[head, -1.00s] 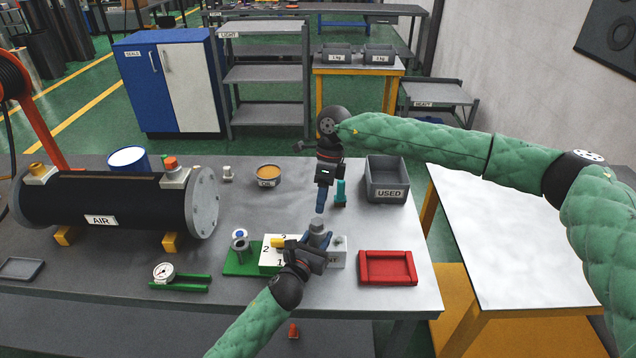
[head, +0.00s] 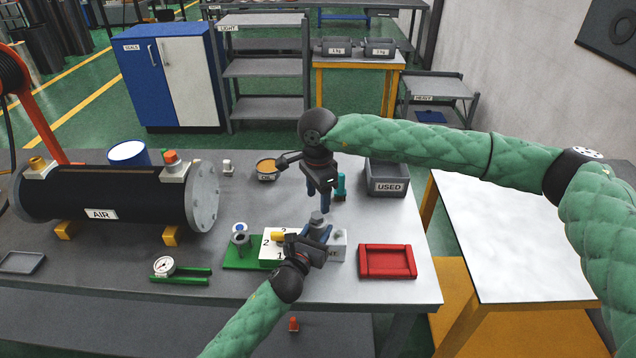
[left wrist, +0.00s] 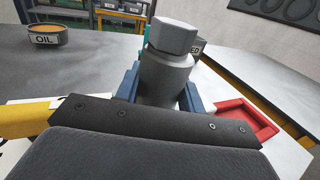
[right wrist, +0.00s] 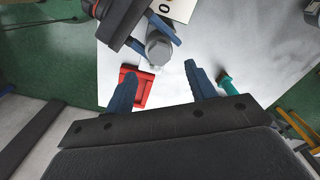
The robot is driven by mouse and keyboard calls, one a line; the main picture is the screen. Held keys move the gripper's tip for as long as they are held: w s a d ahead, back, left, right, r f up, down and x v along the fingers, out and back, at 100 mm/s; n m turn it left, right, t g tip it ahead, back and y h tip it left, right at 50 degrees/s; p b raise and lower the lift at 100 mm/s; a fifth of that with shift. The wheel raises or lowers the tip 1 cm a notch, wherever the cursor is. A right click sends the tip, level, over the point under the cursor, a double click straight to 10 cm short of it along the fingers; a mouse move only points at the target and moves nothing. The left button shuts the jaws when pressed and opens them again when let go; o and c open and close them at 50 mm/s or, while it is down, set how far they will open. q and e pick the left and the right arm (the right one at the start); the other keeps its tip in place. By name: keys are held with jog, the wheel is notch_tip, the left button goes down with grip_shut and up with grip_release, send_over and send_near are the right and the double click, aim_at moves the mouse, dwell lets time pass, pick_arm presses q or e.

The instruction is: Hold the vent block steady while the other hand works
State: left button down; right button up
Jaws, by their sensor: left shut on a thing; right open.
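The vent block (head: 338,247) is a pale grey block at the right end of a white numbered block (head: 272,252). A grey cylinder with a hex top (head: 317,218) stands upright on it. My left gripper (head: 316,234) is shut around this cylinder, below the hex top; in the left wrist view the blue fingers flank the cylinder (left wrist: 166,80). My right gripper (head: 322,192) is open and empty above the hex top, pointing down. In the right wrist view its spread fingers (right wrist: 160,88) show, with the hex top (right wrist: 158,48) beyond them. The block's label is mostly hidden by my left gripper.
A red tray (head: 388,274) lies to the right, and a teal item (head: 341,186) stands behind near the USED bin (head: 388,186). The OIL bowl (head: 267,177) is behind left. A black AIR tank (head: 120,200) and a gauge (head: 164,266) are at the left.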

aim_at(318, 214)
jog(key=shift+f, duration=3.05)
jog(key=c, duration=1.1)
